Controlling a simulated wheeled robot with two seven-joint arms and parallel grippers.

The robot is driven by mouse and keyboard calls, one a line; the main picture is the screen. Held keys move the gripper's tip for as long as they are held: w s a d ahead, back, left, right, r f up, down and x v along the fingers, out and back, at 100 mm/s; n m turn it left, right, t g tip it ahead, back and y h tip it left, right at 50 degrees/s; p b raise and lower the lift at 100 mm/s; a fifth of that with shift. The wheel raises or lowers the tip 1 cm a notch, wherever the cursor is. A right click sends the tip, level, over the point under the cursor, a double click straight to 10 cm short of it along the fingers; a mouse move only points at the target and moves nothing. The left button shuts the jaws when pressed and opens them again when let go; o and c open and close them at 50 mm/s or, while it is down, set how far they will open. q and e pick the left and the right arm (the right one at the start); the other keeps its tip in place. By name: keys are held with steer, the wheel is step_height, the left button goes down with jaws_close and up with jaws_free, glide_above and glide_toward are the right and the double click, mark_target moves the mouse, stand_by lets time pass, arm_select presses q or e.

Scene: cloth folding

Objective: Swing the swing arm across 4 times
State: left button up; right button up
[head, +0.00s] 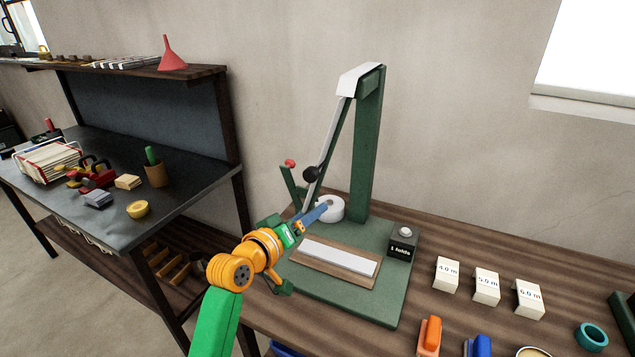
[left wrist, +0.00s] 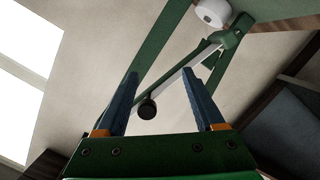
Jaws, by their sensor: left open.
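The swing arm (head: 324,152) is a thin pale bar on a green stand (head: 366,150). It slopes from under the white cap at the top of the post down to the lower left. A black knob (head: 311,173) sits on it; in the left wrist view the knob (left wrist: 147,109) appears between my open fingers, apart from both. My left gripper (head: 320,210) is open and empty, with blue fingers, just below and right of the knob in the head view, in front of a white roll (head: 334,203). A small box (head: 402,242) reads "1 folds". My right gripper is not in view.
A white strip (head: 338,257) lies on a wooden board on the green base. A short green post with a red knob (head: 290,163) stands left of the arm. Labelled white blocks (head: 486,286) and a cluttered dark bench (head: 110,225) flank the stand.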

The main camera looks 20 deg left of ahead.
mark_target(317, 168)
arm_select(q)
steer(key=r, duration=0.2)
steer(key=w+a+r+n+t, duration=0.1)
steer(key=r, duration=0.1)
steer(key=a+r+t, duration=0.1)
steer(key=r, duration=0.1)
steer(key=shift+w+r+n, duration=0.15)
steer(key=shift+w+n, duration=0.2)
steer(key=shift+n, duration=0.05)
steer(key=w, duration=0.4)
steer(key=w+p, duration=0.1)
steer(key=w, duration=0.1)
steer(key=shift+w+d, duration=0.4)
jaws_close()
